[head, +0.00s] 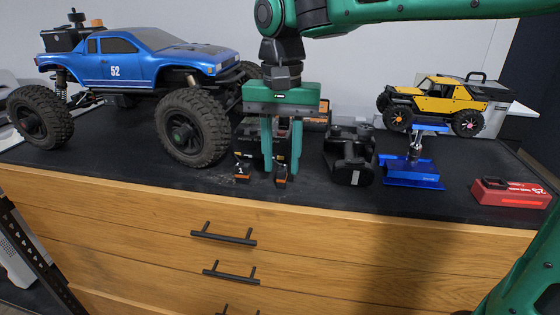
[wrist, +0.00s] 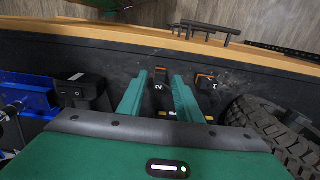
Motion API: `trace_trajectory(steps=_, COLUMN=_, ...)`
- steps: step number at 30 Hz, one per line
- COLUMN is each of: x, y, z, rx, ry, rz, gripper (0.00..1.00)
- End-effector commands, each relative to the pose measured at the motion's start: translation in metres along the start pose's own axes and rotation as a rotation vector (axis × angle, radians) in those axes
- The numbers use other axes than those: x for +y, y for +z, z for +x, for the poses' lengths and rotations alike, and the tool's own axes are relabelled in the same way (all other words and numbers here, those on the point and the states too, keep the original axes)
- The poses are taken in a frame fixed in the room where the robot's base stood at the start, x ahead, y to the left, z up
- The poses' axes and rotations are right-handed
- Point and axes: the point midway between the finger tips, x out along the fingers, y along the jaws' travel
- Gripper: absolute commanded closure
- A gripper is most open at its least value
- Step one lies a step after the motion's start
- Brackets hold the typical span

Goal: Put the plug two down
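Plug two (head: 281,182), small and black with an orange part, rests on the dark bench top near its front edge. In the wrist view plug two (wrist: 159,86) shows its white "2" and lies between my fingertips. My gripper (head: 281,170) points down over it, with its green fingers on either side. In the wrist view my gripper (wrist: 161,75) shows a gap between each fingertip and the plug, so it looks open. Plug one (head: 242,169), marked "1", lies to the left and also shows in the wrist view (wrist: 205,82).
A black device (head: 247,138) stands behind the plugs, partly hidden by my gripper. The blue truck's wheel (head: 194,128) is close on the left.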

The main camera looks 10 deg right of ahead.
Motion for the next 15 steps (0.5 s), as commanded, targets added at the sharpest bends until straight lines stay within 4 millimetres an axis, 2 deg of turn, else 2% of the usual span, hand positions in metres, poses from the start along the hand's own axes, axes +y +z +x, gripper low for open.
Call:
trace_trajectory(steps=10, x=0.0, y=-0.001, z=-0.068, rx=0.003, ry=-0.003, rz=-0.001, gripper=0.68)
trace_trajectory(steps=15, x=-0.001, y=0.001, z=-0.093, rx=0.001, ry=-0.002, rz=-0.004, gripper=0.68)
